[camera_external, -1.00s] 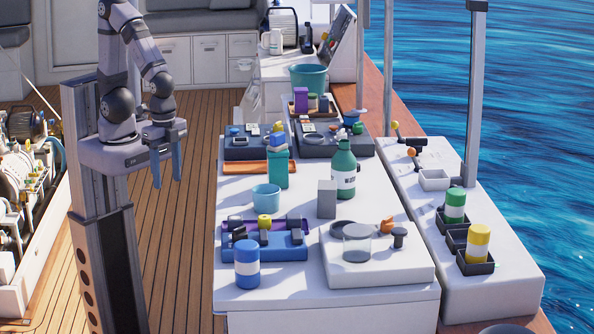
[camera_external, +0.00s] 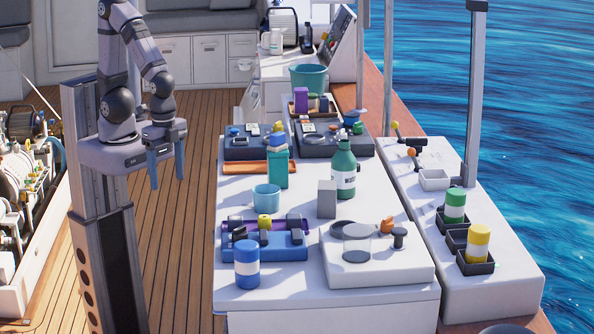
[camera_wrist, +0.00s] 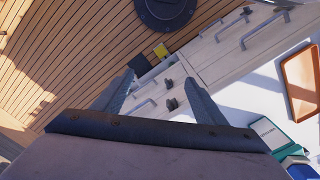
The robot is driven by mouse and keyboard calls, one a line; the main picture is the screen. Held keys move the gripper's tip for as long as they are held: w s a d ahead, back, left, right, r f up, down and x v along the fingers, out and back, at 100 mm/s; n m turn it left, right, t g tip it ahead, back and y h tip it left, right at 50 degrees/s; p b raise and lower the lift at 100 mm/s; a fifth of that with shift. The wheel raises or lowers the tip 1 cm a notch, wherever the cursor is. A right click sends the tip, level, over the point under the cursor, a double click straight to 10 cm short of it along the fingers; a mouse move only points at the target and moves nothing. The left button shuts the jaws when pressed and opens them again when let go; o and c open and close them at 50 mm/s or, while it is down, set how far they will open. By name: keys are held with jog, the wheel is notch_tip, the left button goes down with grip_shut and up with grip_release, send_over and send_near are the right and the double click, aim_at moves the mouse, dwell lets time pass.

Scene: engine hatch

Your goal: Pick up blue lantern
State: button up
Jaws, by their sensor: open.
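The blue lantern (camera_external: 246,262) is a blue and white banded cylinder. It stands upright at the near left corner of the white table. My gripper (camera_external: 166,174) is left of the table's far half, above the deck and well apart from the lantern. Its fingers point down, spread apart with nothing between them. In the wrist view my gripper (camera_wrist: 160,82) shows both fingers apart over the deck and drawer fronts. The lantern does not show in the wrist view.
A teal cup (camera_external: 266,199), a green bottle (camera_external: 344,170) and a grey block (camera_external: 327,200) stand farther back. Green (camera_external: 455,205) and yellow (camera_external: 478,243) lanterns stand at right. The deck left of the table is clear.

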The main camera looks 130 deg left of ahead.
notch_tip(320, 180, up, 5)
jog(key=m+t+h+b, duration=0.1)
jog(key=t+h+b, duration=0.1)
jog(key=t+b, duration=1.05)
send_near(257, 265)
jog(key=s+d+r, duration=0.2)
jog(key=s, duration=0.6)
jog(key=w+d+r+n+t+y+b, duration=0.1)
jog(key=w+n+t+y+b, duration=0.2)
jog(key=w+t+y+b, duration=0.4)
jog(key=f, duration=0.2)
jog(key=f+g+h, duration=0.1)
jog(key=f, duration=0.1)
jog(key=s+f+h, duration=0.1)
jog(key=f, duration=0.2)
jog(key=shift+f+g, duration=0.1)
jog(key=shift+g, duration=0.25)
jog(key=shift+w+a+p, duration=0.15)
jog(key=shift+w+p, duration=0.05)
jog(key=shift+w, duration=0.95)
jog(key=shift+w+a+p, duration=0.2)
jog(key=shift+w+p, duration=0.05)
jog(key=shift+w, duration=0.85)
jog(key=shift+w+a+p, duration=0.15)
jog(key=shift+w+p, duration=0.05)
jog(key=shift+w, duration=0.95)
